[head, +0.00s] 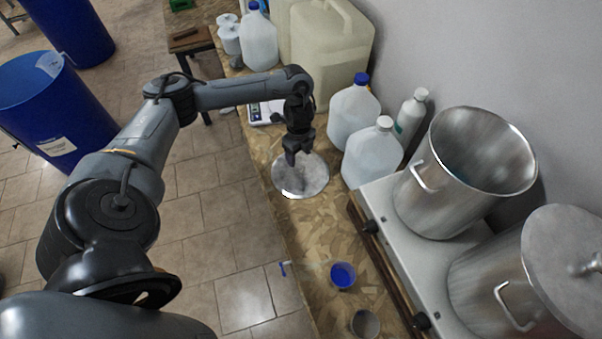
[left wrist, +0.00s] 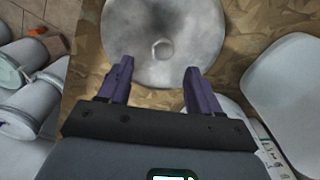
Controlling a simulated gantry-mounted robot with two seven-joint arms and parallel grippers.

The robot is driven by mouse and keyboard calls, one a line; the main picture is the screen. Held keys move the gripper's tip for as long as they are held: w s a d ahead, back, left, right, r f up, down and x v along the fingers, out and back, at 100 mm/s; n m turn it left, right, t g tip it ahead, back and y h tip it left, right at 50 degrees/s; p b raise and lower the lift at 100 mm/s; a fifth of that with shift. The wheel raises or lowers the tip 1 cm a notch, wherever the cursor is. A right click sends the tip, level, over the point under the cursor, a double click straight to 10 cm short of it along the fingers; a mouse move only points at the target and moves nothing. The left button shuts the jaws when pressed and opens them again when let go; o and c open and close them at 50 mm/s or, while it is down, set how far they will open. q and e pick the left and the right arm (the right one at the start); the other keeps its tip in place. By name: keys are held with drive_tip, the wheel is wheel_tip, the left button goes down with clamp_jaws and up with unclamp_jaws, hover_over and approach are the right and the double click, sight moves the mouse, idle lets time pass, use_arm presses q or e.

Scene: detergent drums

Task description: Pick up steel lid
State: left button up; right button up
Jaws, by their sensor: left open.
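The steel lid (head: 302,181) is a round, grey metal disc lying flat on the wooden bench. In the left wrist view the lid (left wrist: 185,62) shows its small round knob (left wrist: 162,48) at the middle. My left gripper (head: 297,160) points down over the far part of the lid and hides some of it. In the left wrist view its two fingers (left wrist: 155,78) are open and apart, with nothing between them, and the knob lies beyond the fingertips. A second lid (head: 566,262) rests on the near pot at the right. My right gripper is not in view.
Plastic jugs (head: 366,158) stand right of the lid, with a large canister (head: 333,55) behind. A scale (head: 259,113) lies beyond the gripper. Steel pots (head: 437,192) stand on the stove (head: 383,205). A blue-filled cup (head: 342,276) sits nearer on the bench. Blue drums (head: 75,117) stand left.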

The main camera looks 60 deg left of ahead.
sight(300, 167)
use_arm(q)
drive_tip(key=shift+w+f+p, duration=0.2)
drive_tip(key=shift+f+p, duration=0.25)
drive_tip(key=shift+f, duration=2.95)
clamp_jaws()
